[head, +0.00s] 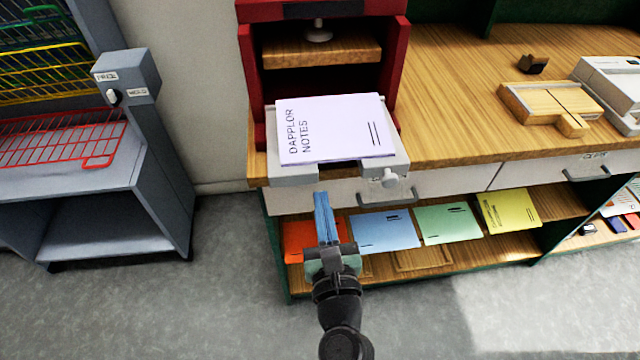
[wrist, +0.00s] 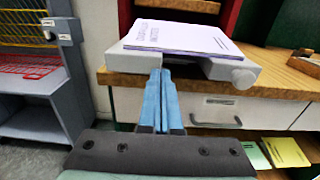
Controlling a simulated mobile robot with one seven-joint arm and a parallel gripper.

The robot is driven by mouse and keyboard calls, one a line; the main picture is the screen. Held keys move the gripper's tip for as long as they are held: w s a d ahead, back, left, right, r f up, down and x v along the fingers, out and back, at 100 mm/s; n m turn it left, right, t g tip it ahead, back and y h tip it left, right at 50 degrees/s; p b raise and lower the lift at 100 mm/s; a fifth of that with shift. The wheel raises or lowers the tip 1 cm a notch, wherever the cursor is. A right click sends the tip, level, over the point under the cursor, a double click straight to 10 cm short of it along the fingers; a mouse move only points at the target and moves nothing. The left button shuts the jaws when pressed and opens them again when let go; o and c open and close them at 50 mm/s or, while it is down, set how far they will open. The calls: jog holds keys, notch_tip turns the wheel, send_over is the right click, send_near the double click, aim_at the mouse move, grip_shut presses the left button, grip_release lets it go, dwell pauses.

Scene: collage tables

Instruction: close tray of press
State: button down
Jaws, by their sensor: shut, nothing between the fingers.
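The red press (head: 392,75) stands on the wooden table. Its grey tray (head: 290,175) sticks out at the front, past the table edge, with a knob (head: 390,179) at its right front. A white notes booklet (head: 335,130) lies on the tray. My gripper (head: 321,196) is shut and empty, its blue fingers pointing at the tray's front edge.
A drawer with a handle (head: 387,198) sits under the tabletop. Several coloured booklets, including a blue one (head: 385,230), lie on the shelf below. A grey rack (head: 150,150) stands at the left. Floor in front is clear.

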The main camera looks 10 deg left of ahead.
jog(key=shift+x, duration=1.75)
